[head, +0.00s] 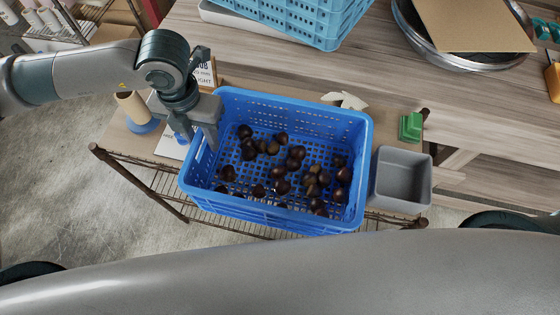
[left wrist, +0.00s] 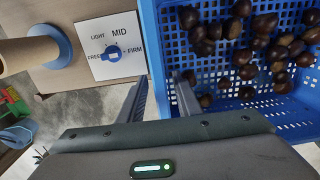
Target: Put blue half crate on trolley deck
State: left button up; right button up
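The blue half crate (head: 365,160) holds several dark chestnuts (head: 295,153) and looks about level. It lies over the wooden board of a dark-railed rack (head: 118,160); I cannot tell whether its base touches the board. My left gripper (head: 207,143) is at the crate's left wall. In the left wrist view my left gripper's fingers (left wrist: 160,88) stand on either side of the crate's wall (left wrist: 152,30), close together, and appear shut on it. The crate hides much of the board. My right gripper is not in view.
A grey bin (head: 402,180) stands close right of the crate, with a green block (head: 411,126) behind it. A dial card (left wrist: 110,45) and a tan roll (left wrist: 25,48) lie left of the crate. A light blue crate (head: 290,22) and a metal bowl (head: 410,28) stand on the worktop behind.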

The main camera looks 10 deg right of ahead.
pick_arm(q)
jog(key=shift+f, duration=0.8)
jog(key=shift+c, duration=0.3)
grip_shut()
jog(key=shift+r, duration=0.1)
dwell(0.7)
